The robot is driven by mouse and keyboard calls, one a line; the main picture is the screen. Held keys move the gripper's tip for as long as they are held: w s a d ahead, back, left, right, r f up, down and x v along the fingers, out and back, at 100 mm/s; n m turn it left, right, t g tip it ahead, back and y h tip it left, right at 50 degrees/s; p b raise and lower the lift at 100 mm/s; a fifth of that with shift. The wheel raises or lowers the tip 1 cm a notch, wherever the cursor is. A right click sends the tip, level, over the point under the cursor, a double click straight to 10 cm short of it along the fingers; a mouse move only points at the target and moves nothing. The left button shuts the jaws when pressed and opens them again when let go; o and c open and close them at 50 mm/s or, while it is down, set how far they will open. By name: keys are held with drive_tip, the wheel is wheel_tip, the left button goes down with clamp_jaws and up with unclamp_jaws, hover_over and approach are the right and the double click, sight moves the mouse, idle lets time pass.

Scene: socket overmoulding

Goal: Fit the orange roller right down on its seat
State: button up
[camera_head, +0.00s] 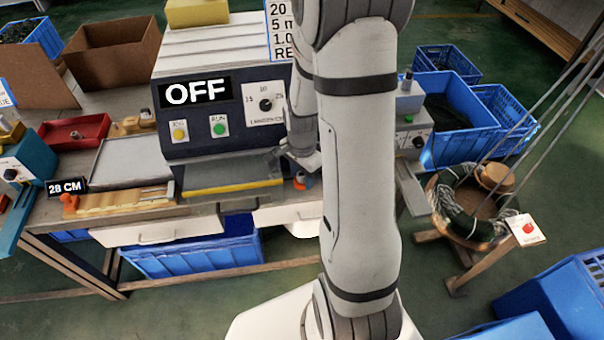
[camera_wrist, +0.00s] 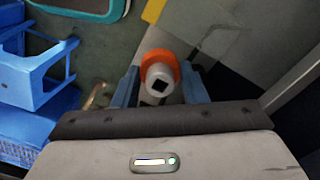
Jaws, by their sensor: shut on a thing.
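The orange roller (camera_wrist: 158,65) has an orange rim and a pale grey hub with a dark square hole facing the wrist camera. My gripper (camera_wrist: 159,84) is shut on it, with one blue finger on each side. In the head view the roller (camera_head: 301,181) is a small orange spot below my wrist, right of the machine's yellow-edged plate. My arm covers much of that area. I cannot make out the seat in either view, nor whether the roller touches anything beneath it.
The machine (camera_head: 220,115) reads OFF and stands left of my arm. A grey plate with a yellow edge (camera_head: 233,187) juts from its front. A wire spool (camera_head: 470,205) and blue crates (camera_head: 455,120) are to the right. A blue stool-like frame (camera_wrist: 40,75) shows in the wrist view.

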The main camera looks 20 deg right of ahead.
drive_tip(key=shift+f+b, duration=0.95)
drive_tip(key=shift+f, duration=0.3)
drive_tip(key=o, duration=1)
drive_tip(key=shift+o, duration=0.2)
wheel_tip(320, 180, up, 8)
drive_tip(key=shift+f, duration=0.1)
drive_tip(key=s+a+r+n+t, duration=0.2)
drive_tip(key=s+a+r+n, duration=0.6)
drive_tip(key=s+r+n, duration=0.4)
drive_tip(key=shift+s+r+n+t, duration=0.35)
drive_tip(key=shift+r+n, duration=0.4)
drive_tip(key=shift+n, duration=0.45)
